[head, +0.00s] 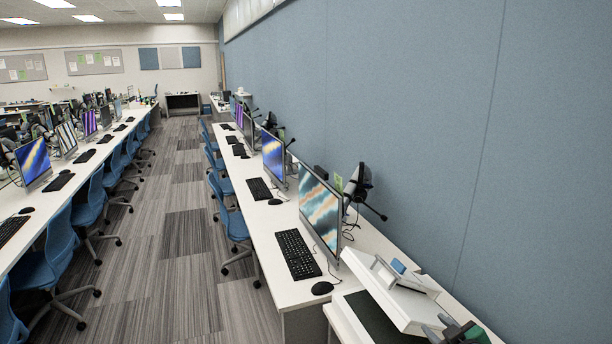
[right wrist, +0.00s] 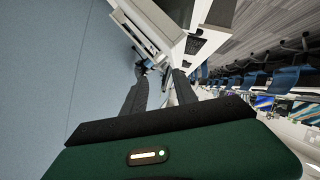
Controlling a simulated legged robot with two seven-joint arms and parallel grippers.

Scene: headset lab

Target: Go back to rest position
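My right gripper (head: 442,328) is at the bottom right of the head view, partly cut off by the lower edge. It is beside the right end of a white box-like unit (head: 415,312). In the right wrist view its two dark fingers (right wrist: 163,80) stand apart with a gap between them, and I see nothing held. The white unit also shows beyond the fingers (right wrist: 155,18). My left gripper is not in view.
A long white desk (head: 285,290) carries monitors (head: 320,212), a keyboard (head: 297,254), a mouse (head: 322,288) and a dark headset (head: 357,183). A blue wall (head: 430,130) stands close at right. Blue chairs (head: 232,222) line the desk. The carpeted aisle (head: 185,255) is clear.

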